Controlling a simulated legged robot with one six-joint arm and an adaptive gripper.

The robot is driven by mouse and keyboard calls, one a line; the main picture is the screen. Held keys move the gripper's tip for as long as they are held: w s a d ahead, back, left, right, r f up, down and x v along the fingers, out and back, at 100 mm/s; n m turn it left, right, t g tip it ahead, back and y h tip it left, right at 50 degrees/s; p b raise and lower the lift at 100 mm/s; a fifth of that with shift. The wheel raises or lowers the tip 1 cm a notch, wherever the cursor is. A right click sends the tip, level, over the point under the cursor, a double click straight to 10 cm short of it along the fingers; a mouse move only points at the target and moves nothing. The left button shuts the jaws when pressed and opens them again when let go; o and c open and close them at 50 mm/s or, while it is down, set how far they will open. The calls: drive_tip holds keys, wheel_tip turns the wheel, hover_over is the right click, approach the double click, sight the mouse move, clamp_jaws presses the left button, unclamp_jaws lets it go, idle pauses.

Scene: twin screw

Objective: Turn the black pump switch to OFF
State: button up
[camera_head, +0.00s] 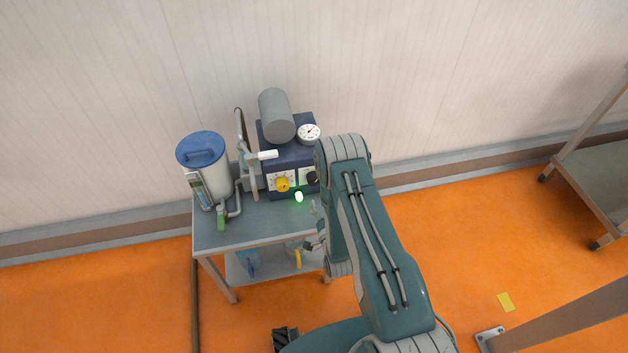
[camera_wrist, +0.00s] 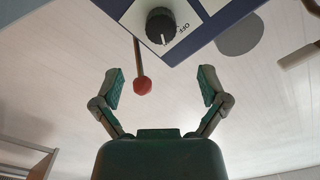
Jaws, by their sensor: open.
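The black pump switch (camera_wrist: 160,25) is a round ridged knob on a white plate at the top of the wrist view. Its white pointer line points down in that picture, and the "OFF" print lies to its right, so the pointer is not on OFF. In the head view the black switch (camera_head: 312,177) shows at the right of the blue pump unit's front, partly behind my arm. My gripper (camera_wrist: 160,84) is open and empty, its two fingers apart and short of the switch, not touching it. In the head view my gripper is mostly hidden by my arm.
A red ball on a thin rod (camera_wrist: 142,85) shows between my fingers in the wrist view. A yellow knob (camera_head: 283,184) and a glowing green light (camera_head: 299,197) are left of the switch. A blue-lidded canister (camera_head: 203,150) stands on the small table (camera_head: 240,236).

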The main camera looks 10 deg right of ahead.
sight(315, 183)
drive_tip(key=w, duration=1)
drive_tip(key=shift+w, duration=0.15)
drive_tip(key=c, duration=1.1)
